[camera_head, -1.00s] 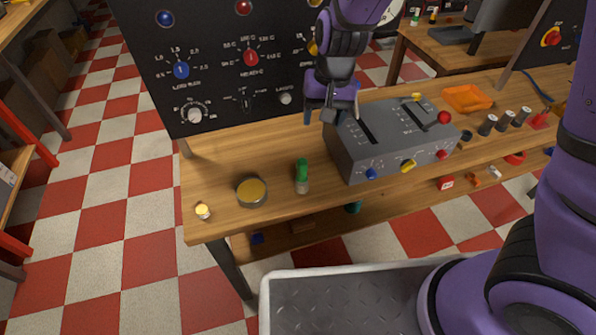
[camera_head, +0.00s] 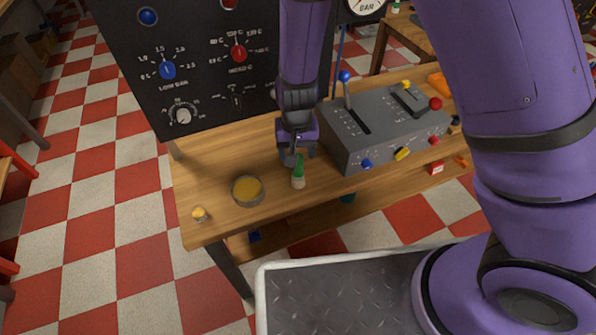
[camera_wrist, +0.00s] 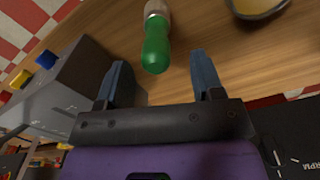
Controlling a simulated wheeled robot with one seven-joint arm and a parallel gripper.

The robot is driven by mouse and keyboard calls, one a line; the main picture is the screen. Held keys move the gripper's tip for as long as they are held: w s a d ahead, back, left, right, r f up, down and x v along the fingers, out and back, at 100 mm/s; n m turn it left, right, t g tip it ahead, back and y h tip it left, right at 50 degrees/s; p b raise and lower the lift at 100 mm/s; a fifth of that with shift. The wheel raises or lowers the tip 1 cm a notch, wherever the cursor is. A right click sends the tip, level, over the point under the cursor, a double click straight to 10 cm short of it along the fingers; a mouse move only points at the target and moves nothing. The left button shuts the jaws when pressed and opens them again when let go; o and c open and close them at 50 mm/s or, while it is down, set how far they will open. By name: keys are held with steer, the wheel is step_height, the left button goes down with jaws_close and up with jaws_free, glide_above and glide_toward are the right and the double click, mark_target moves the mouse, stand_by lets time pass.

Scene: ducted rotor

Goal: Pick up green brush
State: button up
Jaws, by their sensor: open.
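My gripper (camera_head: 298,157) is just above and behind the brush in the head view. My gripper (camera_wrist: 162,78) is open and empty, its fingers spread to either side of the handle's line. I cannot tell whether a finger touches the brush.
A grey control box (camera_head: 385,135) with levers and knobs stands close on the right. A round tin with yellow contents (camera_head: 248,190) and a small yellow-topped item (camera_head: 199,214) are on the left. A black panel (camera_head: 190,70) rises behind.

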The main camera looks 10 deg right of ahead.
mark_target(298, 164)
step_height(298, 164, down, 5)
steer(key=shift+s+d, duration=0.15)
steer(key=c, duration=1)
